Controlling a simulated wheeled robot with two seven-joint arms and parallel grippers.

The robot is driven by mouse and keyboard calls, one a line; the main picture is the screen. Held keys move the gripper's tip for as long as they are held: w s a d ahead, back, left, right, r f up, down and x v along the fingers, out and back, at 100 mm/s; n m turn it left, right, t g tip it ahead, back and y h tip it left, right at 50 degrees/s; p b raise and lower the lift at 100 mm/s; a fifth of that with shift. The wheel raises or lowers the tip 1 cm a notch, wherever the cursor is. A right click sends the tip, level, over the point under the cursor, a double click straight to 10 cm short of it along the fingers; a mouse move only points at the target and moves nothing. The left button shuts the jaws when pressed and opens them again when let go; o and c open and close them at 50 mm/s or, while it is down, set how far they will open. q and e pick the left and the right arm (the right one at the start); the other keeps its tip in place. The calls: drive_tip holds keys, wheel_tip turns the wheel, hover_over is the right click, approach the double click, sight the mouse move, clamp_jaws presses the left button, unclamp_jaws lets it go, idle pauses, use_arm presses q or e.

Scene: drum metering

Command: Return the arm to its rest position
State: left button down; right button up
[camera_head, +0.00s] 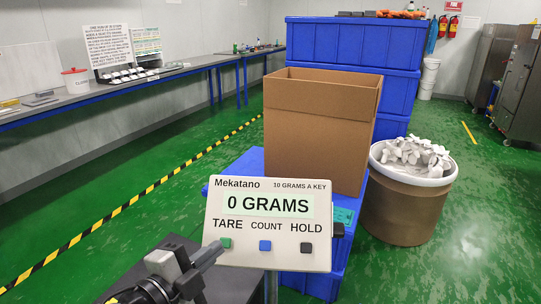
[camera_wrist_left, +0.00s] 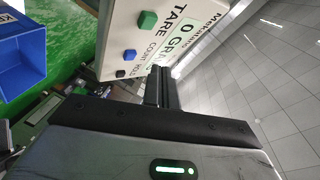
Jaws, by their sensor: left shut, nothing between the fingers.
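My left gripper (camera_head: 208,257) is at the bottom of the head view, in front of the lower left of the scale panel (camera_head: 268,222). Its fingers are shut with nothing between them; they also show in the left wrist view (camera_wrist_left: 160,75), pointing at the panel. The panel reads "0 GRAMS" and has a green TARE key (camera_head: 225,243), a blue COUNT key (camera_head: 265,245) and a black HOLD key (camera_head: 306,247). The fingertips appear close to the panel's lower edge; I cannot tell whether they touch it. My right gripper is not in view.
A cardboard box (camera_head: 315,135) stands behind the panel on blue crates. A brown drum (camera_head: 400,210) heaped with white pieces (camera_head: 415,155) stands to the right. A dark surface (camera_head: 222,284) lies below the gripper. Green floor is open at the left, with a striped line.

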use_arm(q)
drive_tip(key=s+f+n+g+y, duration=0.2)
drive_tip(key=s+f+n, duration=0.5)
drive_tip(key=f, duration=0.4)
drive_tip(key=s+f+n+g+y, duration=0.2)
drive_tip(key=s+f+n, duration=0.6)
drive_tip(key=f, duration=0.4)
drive_tip(key=shift+s+a+n+g, duration=0.3)
drive_tip(key=shift+a+n+g, duration=0.1)
drive_tip(key=shift+a+n, duration=0.1)
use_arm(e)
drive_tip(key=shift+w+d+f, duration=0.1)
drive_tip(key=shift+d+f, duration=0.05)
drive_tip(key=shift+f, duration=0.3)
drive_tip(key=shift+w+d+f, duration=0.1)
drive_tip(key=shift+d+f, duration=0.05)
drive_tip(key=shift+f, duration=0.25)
